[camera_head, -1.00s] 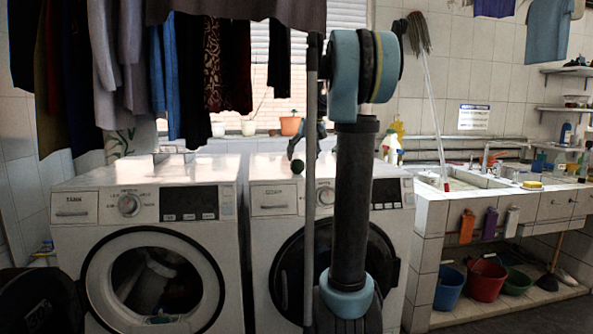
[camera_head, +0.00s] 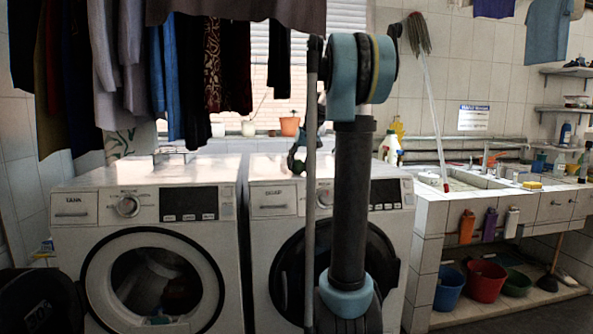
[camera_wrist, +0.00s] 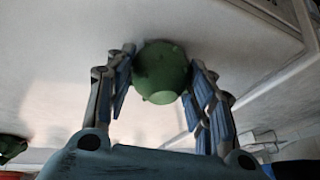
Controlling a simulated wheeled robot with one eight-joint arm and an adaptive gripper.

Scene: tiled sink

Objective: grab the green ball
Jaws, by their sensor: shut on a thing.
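The green ball (camera_wrist: 160,72) is between the two fingers of my gripper (camera_wrist: 160,82) in the wrist view, against the pale top of a washing machine. My gripper is shut on the ball, with a finger on each side of it. In the head view my gripper (camera_head: 297,160) is small and low at the top of the right washing machine, left of my arm. The ball is hard to make out there.
Two white washing machines, the left (camera_head: 146,205) and the right (camera_head: 270,200), stand side by side. Clothes (camera_head: 205,65) hang above them. A tiled sink (camera_head: 460,180) is at the right, with buckets (camera_head: 485,280) below. A white bottle (camera_head: 392,150) stands behind my arm.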

